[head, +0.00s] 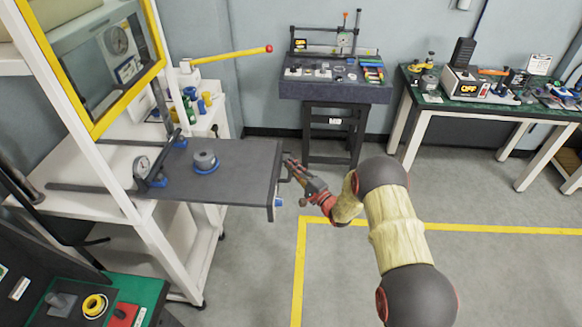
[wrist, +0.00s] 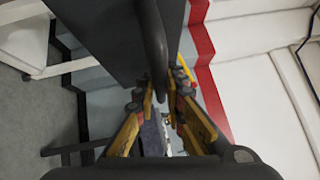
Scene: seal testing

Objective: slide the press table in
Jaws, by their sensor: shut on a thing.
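The press table (head: 235,165) is a flat dark grey plate pulled out to the right of the white press frame (head: 140,200). A grey round piece with a blue base (head: 205,162) sits on it. A dark bar handle (head: 283,178) is at the table's right edge. My gripper (head: 290,167) reaches it from the right and is shut on the handle. In the wrist view, the handle (wrist: 153,45) runs down between the yellow fingers of my gripper (wrist: 160,92), with the dark table (wrist: 105,35) beside it. The exact finger contact is partly hidden.
A yellow-framed window (head: 105,60) is raised above the table's left part. A dark bench (head: 335,90) and a green-topped bench (head: 480,110) stand behind. Floor right of the table is clear, with yellow lines (head: 298,265).

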